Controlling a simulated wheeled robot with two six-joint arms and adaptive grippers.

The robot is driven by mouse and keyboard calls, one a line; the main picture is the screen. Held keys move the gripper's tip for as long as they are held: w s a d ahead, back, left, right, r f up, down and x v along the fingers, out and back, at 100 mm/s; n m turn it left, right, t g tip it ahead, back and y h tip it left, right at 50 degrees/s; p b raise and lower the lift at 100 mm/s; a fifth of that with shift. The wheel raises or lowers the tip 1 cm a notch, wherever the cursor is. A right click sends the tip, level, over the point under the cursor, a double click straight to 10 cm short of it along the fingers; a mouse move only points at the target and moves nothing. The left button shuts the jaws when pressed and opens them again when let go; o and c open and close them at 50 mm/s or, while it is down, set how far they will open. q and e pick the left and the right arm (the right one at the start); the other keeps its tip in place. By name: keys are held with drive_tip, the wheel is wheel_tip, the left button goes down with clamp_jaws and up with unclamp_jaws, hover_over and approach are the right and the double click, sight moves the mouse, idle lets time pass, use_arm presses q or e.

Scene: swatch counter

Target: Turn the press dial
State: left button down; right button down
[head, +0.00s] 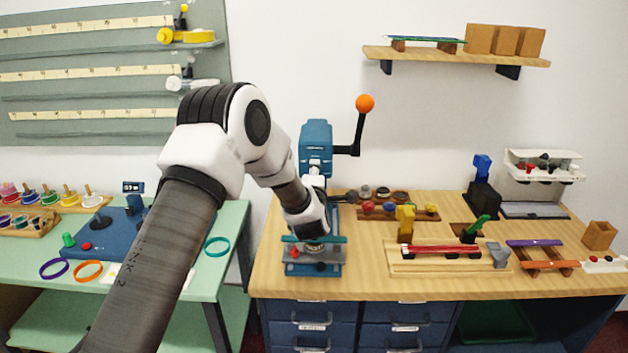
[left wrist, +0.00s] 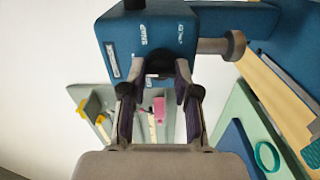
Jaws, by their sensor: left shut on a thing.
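The blue press (head: 316,135) stands at the left end of the wooden counter, with a crank arm and orange knob (head: 365,103). My left gripper (head: 314,238) is low at the front of the press, above its base plate. In the left wrist view the gripper (left wrist: 160,76) has its fingertips drawn in against the blue press body (left wrist: 150,40), with a grey cylinder (left wrist: 225,45) sticking out to the right. The gripper is shut on the press dial, which the fingers mostly hide. My right gripper is in neither view.
The wooden counter (head: 370,284) holds a red-barred fixture (head: 440,250) and small tools right of the press. A green table (head: 235,215) with rings and a blue board stands left, across a gap. A shelf (head: 455,57) hangs above.

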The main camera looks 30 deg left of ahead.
use_arm(q)
drive_tip(key=m+p, duration=0.1)
drive_tip(key=m, duration=1)
drive_tip(key=m+p, duration=0.1)
drive_tip(key=m, duration=1.1)
drive_tip(key=shift+w+d+r, duration=0.1)
drive_tip(key=shift+d+r, duration=0.05)
idle(0.4)
drive_tip(key=c, duration=0.8)
unclamp_jaws()
drive_tip(key=shift+c, duration=0.2)
